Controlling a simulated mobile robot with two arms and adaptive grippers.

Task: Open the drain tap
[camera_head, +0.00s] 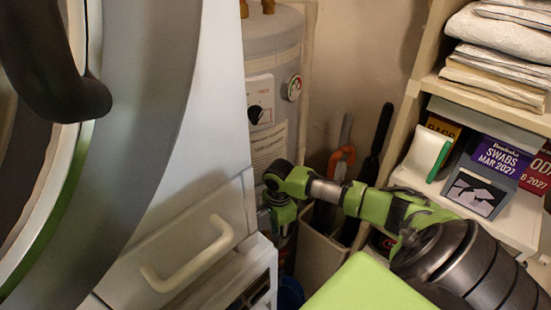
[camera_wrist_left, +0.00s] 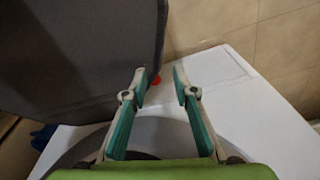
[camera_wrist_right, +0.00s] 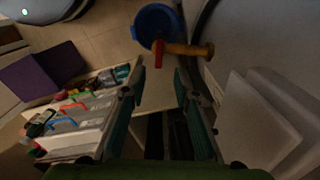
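The drain tap shows in the right wrist view as a brass spout (camera_wrist_right: 188,49) with a red lever (camera_wrist_right: 158,54) lying across its left end. It joins the grey side of the water heater (camera_wrist_right: 230,30); the heater (camera_head: 272,45) also stands at the back in the head view, where the tap is hidden. My right gripper (camera_wrist_right: 160,86) is open and empty, with the red lever just beyond and above its fingertip gap. In the head view my right gripper (camera_head: 281,216) points down beside the heater. My left gripper (camera_wrist_left: 160,88) is open and empty above a white surface.
A blue bucket (camera_wrist_right: 155,24) stands below the tap. A white appliance with a handle (camera_head: 190,260) crowds the left of the head view. Shelves with towels (camera_head: 500,45) and boxes stand at the right, near my right arm. A holder with tools (camera_head: 318,255) sits behind my right arm.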

